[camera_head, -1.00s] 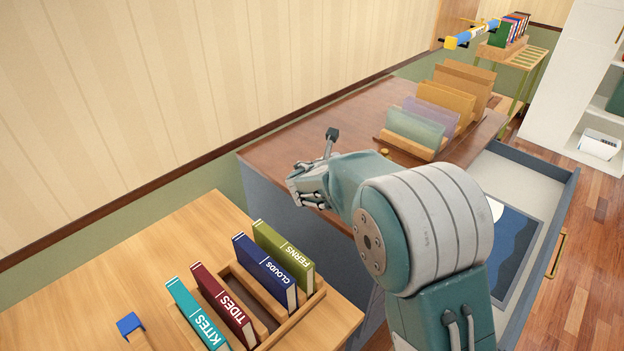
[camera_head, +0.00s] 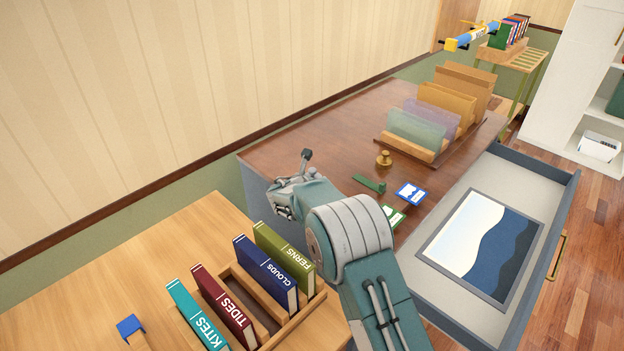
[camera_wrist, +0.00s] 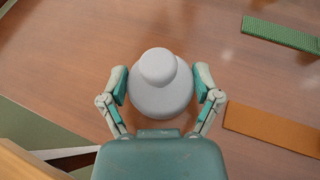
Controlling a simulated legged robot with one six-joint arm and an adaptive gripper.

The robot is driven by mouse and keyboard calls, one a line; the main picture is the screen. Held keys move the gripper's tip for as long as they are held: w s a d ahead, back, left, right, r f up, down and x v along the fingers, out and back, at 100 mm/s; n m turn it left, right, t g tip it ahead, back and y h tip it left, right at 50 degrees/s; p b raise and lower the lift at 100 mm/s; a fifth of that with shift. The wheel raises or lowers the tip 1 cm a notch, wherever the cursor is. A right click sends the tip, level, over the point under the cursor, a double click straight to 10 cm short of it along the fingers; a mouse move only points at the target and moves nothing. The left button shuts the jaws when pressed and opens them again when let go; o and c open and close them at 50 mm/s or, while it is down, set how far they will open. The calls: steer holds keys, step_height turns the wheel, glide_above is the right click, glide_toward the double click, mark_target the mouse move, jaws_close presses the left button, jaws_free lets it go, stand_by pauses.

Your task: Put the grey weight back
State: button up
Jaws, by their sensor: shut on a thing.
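The grey weight (camera_wrist: 162,92), round with a knob on top, is between the two fingers of my gripper (camera_wrist: 160,84) in the wrist view, with a finger pad against each side. The brown desk top shows beneath it; I cannot tell whether the weight touches it. In the head view my gripper (camera_head: 283,208) is at the near left end of the brown desk (camera_head: 290,150), and the weight is hidden there.
A brass knobbed piece (camera_head: 384,160), a green bar (camera_head: 368,184), a blue card (camera_head: 411,193) and a green card (camera_head: 393,214) lie on the desk. A file rack (camera_head: 405,150) stands behind. An open drawer (camera_head: 555,225) holds a picture. Books (camera_head: 268,270) stand at the near left.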

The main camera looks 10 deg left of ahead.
steer(key=shift+f, duration=0.25)
steer(key=o, duration=1.1)
steer(key=shift+f, duration=0.15)
